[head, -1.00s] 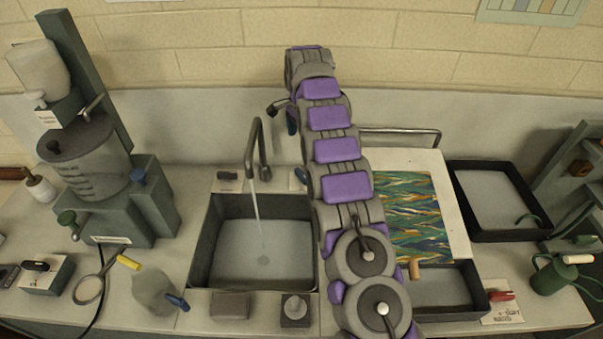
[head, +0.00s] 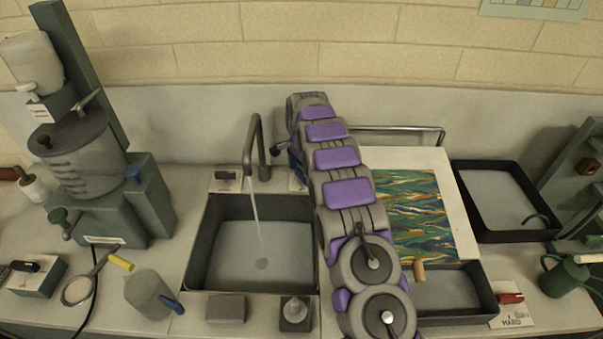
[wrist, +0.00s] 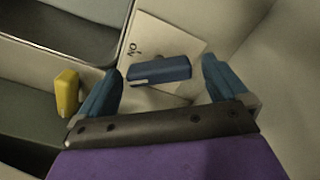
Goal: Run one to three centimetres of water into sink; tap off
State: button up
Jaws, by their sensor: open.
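The sink (head: 212,230) in the head view holds shallow water (head: 265,262), with its floor covered. The dark tap (head: 251,140) stands behind it, and a thin stream (head: 257,215) runs from its spout into the water. In the wrist view a blue lever (wrist: 158,71) lies over a pale plate (wrist: 140,40) with upside-down lettering that looks like "ON". My gripper (wrist: 161,78) is open, its blue fingers on either side of the lever with gaps at both ends. In the head view my arm hides most of the gripper and the lever.
A dark lever (head: 227,175) sits at the sink's back left. A sponge-like block (head: 226,308) and a knob-topped block (head: 295,313) stand in front. A marbled sheet (head: 410,210) lies right of my arm. A yellow piece (wrist: 67,93) is beside the left finger.

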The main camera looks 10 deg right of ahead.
jog(key=shift+f, duration=0.1)
jog(key=c, duration=1)
jog(key=shift+r+n+p, duration=0.2)
jog(key=shift+n+p, duration=0.8)
jog(key=shift+p, duration=0.25)
jog(key=n+p, duration=0.2)
jog(key=shift+r+p, duration=0.1)
jog(key=shift+p, duration=0.2)
jog(key=n+p, duration=0.2)
jog(key=n, duration=0.2)
jog(key=shift+w+n+p, duration=0.15)
jog(key=shift+n+p, duration=0.85)
jog(key=shift+n, duration=0.5)
